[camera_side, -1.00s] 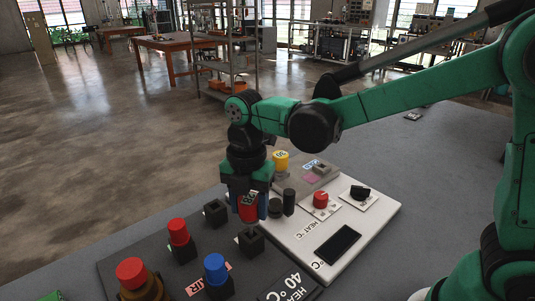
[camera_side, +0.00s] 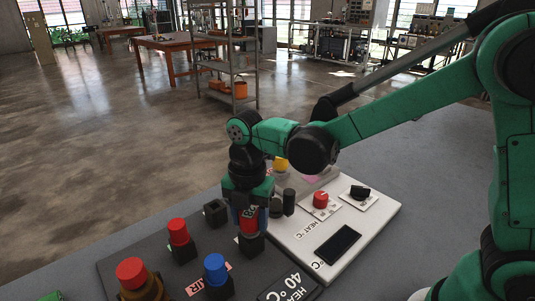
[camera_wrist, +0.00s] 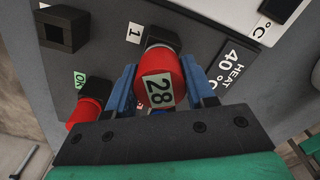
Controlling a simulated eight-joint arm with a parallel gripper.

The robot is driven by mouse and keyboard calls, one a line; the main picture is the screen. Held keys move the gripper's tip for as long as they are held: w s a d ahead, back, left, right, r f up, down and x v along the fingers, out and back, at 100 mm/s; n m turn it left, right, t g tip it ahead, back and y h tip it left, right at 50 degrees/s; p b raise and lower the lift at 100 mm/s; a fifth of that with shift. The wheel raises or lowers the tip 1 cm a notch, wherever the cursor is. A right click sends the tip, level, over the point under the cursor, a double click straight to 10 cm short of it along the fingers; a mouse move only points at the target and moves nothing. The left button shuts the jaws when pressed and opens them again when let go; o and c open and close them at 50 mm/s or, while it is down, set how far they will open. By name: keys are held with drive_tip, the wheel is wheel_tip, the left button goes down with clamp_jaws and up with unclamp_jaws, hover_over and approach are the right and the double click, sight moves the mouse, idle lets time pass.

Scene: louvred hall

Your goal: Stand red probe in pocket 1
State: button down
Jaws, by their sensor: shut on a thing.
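In the wrist view the block (camera_wrist: 160,36) shows just past the probe, beside a white tag marked 1 (camera_wrist: 133,33). The probe's lower tip is hidden, so I cannot tell how deep it is in the pocket.
An empty black pocket (camera_side: 215,212) stands to the left. Another red piece (camera_side: 179,232) and a blue piece (camera_side: 214,268) stand in nearby blocks. A large red-topped knob (camera_side: 130,271) is at front left. The white heater panel (camera_side: 305,253) with a red dial (camera_side: 320,200) lies right.

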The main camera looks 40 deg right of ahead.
drive_tip(key=shift+c, duration=1.1)
unclamp_jaws()
drive_tip(key=shift+r, duration=2.55)
drive_tip(key=shift+r, duration=2.8)
